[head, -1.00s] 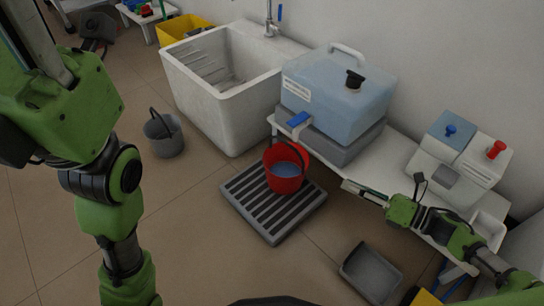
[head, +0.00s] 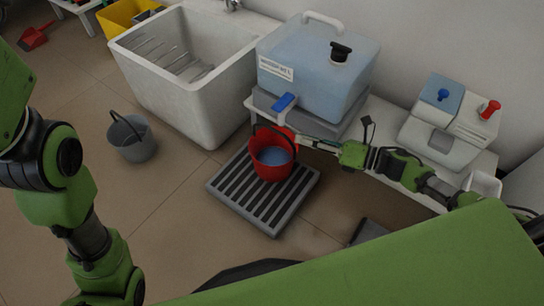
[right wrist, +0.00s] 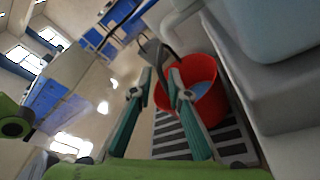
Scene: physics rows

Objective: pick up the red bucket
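The red bucket (head: 268,173) stands upright on a grey slatted grate (head: 232,202), with bluish water inside and its dark handle raised. My right gripper (head: 297,140) reaches in from the right, close to the bucket's upper right side. In the right wrist view its two fingers (right wrist: 160,71) are apart with a gap between them, and the red bucket (right wrist: 212,112) lies just beyond the right finger. The dark handle rises near the fingertips; I cannot tell whether it is between them. No hold on the bucket shows. My left arm is at the left, its gripper out of frame.
A blue water tank (head: 318,72) with a blue tap (head: 285,102) stands on a white bench behind the bucket. A white sink (head: 187,85) is to the left, a grey bucket (head: 132,140) on the floor. A dispenser (head: 445,120) stands right.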

